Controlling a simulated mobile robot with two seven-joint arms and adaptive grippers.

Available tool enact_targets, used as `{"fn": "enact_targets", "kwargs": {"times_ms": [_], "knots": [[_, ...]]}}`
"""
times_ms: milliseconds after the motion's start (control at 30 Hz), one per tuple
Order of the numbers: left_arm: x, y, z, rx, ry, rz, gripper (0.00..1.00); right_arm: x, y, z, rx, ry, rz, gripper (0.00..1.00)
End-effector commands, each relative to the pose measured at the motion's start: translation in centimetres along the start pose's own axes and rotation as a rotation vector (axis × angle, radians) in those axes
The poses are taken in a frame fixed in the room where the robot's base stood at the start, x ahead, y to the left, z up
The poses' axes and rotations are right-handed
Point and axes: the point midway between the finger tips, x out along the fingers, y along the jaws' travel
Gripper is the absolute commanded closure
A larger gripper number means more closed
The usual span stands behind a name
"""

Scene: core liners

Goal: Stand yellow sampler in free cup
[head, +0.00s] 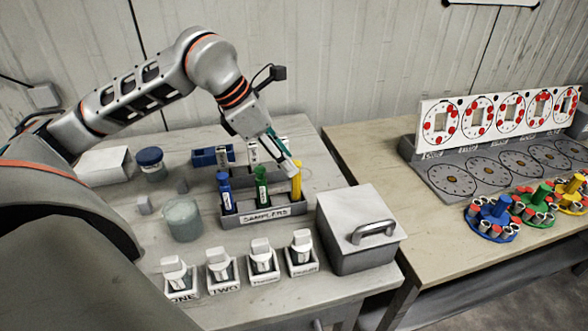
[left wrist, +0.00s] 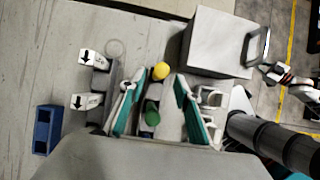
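The yellow sampler (head: 297,181) stands upright at the right end of the grey rack marked SAMPLERS (head: 262,215). A green sampler (head: 261,188) and a blue sampler (head: 225,193) stand in the same rack. My left gripper (head: 290,165) is at the top of the yellow sampler in the head view. In the left wrist view its two teal fingers (left wrist: 160,82) are spread apart, with the yellow top (left wrist: 161,71) near the gap at their tips. The green top (left wrist: 152,116) shows between the fingers. I cannot tell which cup is free.
A grey box with a handle (head: 360,240) stands right of the rack. Several small white labelled holders (head: 220,278) with pale blocks line the front. A jar (head: 183,220) and a blue block (head: 212,156) are nearby. A second table (head: 370,150) bears a dial board and coloured carousels.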

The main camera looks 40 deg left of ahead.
Motion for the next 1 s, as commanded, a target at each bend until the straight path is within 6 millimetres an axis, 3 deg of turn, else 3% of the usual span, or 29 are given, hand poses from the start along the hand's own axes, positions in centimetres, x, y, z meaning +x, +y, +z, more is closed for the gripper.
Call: {"fn": "enact_targets", "kwargs": {"times_ms": [200, 400, 1000], "knots": [[-4.2, 0.0, 0.1, 0.000, -0.002, 0.003, 0.67, -0.1, 0.0, -0.1, 0.000, 0.001, 0.000, 1.00], [-6.0, 0.0, 0.0, 0.000, 0.000, 0.000, 0.67, -0.1, 0.1, -0.2, -0.001, 0.001, 0.000, 1.00], [-6.2, 0.0, 0.0, 0.000, 0.000, -0.001, 0.67, -0.1, 0.0, 0.1, -0.002, -0.004, 0.000, 1.00]]}}
